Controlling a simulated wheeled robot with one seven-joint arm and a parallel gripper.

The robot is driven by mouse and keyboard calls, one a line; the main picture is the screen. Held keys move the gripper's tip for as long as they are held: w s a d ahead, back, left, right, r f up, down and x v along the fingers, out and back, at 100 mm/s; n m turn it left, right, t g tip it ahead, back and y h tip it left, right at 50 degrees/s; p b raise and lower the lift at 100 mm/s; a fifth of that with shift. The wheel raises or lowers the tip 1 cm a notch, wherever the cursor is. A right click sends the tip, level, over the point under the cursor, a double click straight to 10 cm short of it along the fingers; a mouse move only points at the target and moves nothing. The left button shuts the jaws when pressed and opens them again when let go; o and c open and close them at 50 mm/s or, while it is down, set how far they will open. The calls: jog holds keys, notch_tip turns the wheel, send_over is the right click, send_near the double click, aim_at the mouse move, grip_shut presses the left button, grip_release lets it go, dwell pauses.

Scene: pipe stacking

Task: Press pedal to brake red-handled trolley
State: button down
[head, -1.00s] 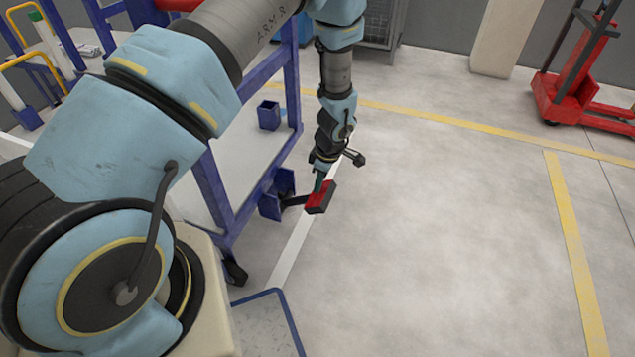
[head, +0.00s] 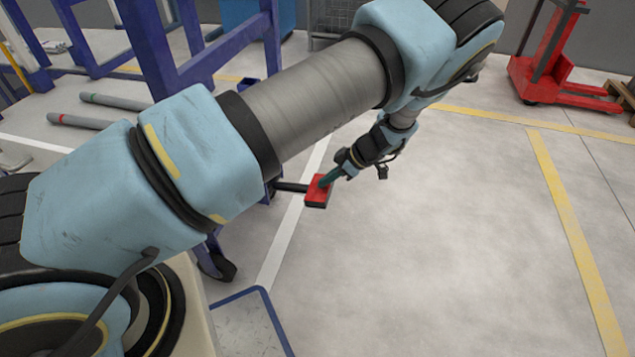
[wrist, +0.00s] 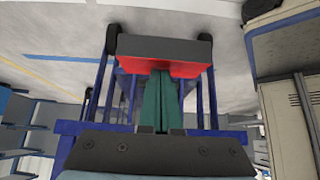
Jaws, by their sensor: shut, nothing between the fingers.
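The red pedal (head: 317,195) sits at the end of a short dark bar, low beside the blue trolley frame (head: 205,68). In the head view its red face is turned up. My gripper (head: 325,182) has its green fingers shut and empty, with the tips at the pedal's red face; they appear to touch it. In the wrist view the closed fingers (wrist: 161,95) point at the pedal (wrist: 165,50), whose red edge and dark side show. The tips are partly hidden at the pedal. No red handle shows in the current views.
Grey pipes with green and red bands (head: 115,102) lie at the left. A red pallet jack (head: 555,70) stands at the back right. A blue-edged plate (head: 250,320) is at the front. The floor right of the pedal is clear.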

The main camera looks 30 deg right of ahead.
aim_at(330, 192)
jog(key=shift+t+y, duration=0.9)
jog(key=f+b, duration=0.2)
jog(key=f, duration=0.1)
jog(key=f+b, duration=0.1)
jog(key=b, duration=0.1)
jog(key=shift+s+d+f, duration=0.35)
jog(key=shift+d, duration=0.05)
jog(key=shift+s+f+b, duration=0.1)
jog(key=shift+f+b, duration=0.45)
jog(key=shift+f, duration=0.2)
